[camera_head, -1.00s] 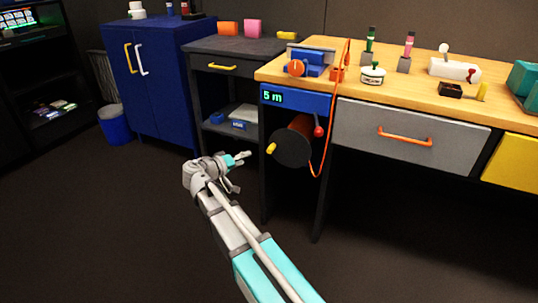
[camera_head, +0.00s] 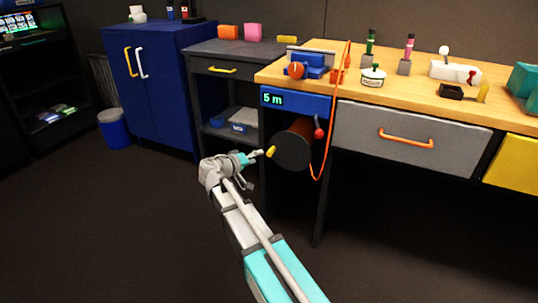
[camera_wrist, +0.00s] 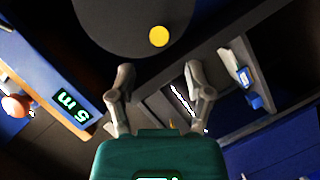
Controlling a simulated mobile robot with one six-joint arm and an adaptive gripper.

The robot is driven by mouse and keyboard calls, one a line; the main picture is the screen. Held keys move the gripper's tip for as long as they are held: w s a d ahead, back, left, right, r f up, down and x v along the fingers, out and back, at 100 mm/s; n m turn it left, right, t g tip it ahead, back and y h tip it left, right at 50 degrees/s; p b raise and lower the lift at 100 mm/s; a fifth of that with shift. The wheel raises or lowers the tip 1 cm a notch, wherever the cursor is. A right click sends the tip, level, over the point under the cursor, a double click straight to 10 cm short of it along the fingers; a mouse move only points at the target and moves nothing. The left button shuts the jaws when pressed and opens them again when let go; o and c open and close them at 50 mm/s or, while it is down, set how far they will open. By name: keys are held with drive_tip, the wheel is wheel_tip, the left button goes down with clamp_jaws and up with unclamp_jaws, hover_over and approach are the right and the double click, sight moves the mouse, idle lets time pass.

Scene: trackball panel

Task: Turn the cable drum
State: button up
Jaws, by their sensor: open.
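The cable drum (camera_head: 291,149) is a dark round drum under the left end of the wooden bench, with a yellow crank knob (camera_head: 270,151) at its left side. A blue panel above it shows a green "5 m" display (camera_head: 272,99). An orange cable (camera_head: 328,150) loops down beside the drum. My gripper (camera_head: 258,160) is just left of the knob. In the wrist view my gripper (camera_wrist: 160,84) is open and empty; the drum face (camera_wrist: 115,22) and the knob (camera_wrist: 158,37) lie beyond the fingertips.
A red-knobbed lever (camera_head: 319,132) is right of the drum. A grey drawer (camera_head: 410,140) with an orange handle is further right. A dark side table (camera_head: 225,50) and a blue cabinet (camera_head: 160,85) stand left. The floor in front is clear.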

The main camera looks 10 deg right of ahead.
sight(271, 152)
drive_tip(key=shift+b+x, duration=0.7)
drive_tip(key=shift+x, duration=3.3)
clamp_jaws()
drive_tip(key=shift+a, duration=0.25)
drive_tip(key=shift+d, duration=0.25)
